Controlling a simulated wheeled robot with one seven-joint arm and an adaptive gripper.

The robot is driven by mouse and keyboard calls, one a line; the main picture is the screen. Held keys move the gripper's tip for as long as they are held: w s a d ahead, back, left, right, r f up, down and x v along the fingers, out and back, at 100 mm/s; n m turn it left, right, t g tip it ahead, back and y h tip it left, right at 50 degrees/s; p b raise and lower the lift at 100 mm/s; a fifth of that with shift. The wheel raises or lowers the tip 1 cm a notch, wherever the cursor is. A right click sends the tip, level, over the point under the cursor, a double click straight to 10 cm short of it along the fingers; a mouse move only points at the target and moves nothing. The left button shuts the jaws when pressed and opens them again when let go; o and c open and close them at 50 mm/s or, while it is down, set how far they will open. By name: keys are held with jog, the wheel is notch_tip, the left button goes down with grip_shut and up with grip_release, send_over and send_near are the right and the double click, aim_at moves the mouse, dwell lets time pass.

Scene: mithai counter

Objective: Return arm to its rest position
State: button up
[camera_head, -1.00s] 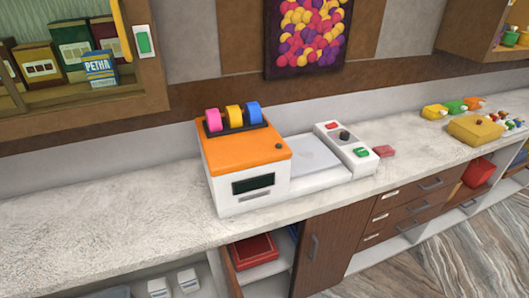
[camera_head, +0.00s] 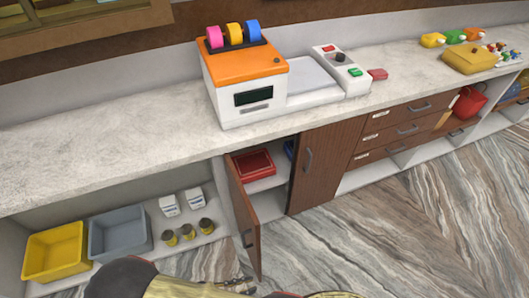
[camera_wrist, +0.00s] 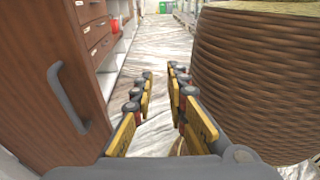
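My gripper (camera_wrist: 160,76) shows in the wrist view with its two yellow and dark jointed fingers apart. Only floor is visible between them, so it is open and empty. Part of my arm (camera_head: 125,277) shows at the bottom edge of the head view, low in front of the cabinets. A brown cabinet door (camera_wrist: 35,110) with a dark handle (camera_wrist: 67,97) stands close on the left of the fingers in the wrist view. A large woven basket (camera_wrist: 255,75) stands close on their right. I cannot tell whether the fingers touch either one.
The door (camera_head: 246,225) stands open below the counter (camera_head: 90,150). A red tray (camera_head: 253,165) sits inside. Yellow (camera_head: 55,252) and grey (camera_head: 118,235) bins stand on the low shelf. An orange and white machine (camera_head: 245,85) stands on the counter. Floor (camera_head: 400,230) is clear at right.

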jog(key=w+d+r+m+g+y, duration=0.3)
jog(key=r+m+y, duration=0.35)
jog(key=r, duration=0.25)
jog(key=w+d+r+m+g+y, duration=0.35)
jog(key=r+m+y, duration=0.3)
jog(key=r, duration=0.35)
jog(key=w+d+r+m+t+y, duration=0.2)
jog(key=d+r+m+t, duration=0.5)
jog(key=d+r, duration=1)
jog(key=shift+w+d+m+y+p, duration=0.15)
jog(key=shift+d+m+y+p, duration=0.3)
jog(key=shift+d+m, duration=0.3)
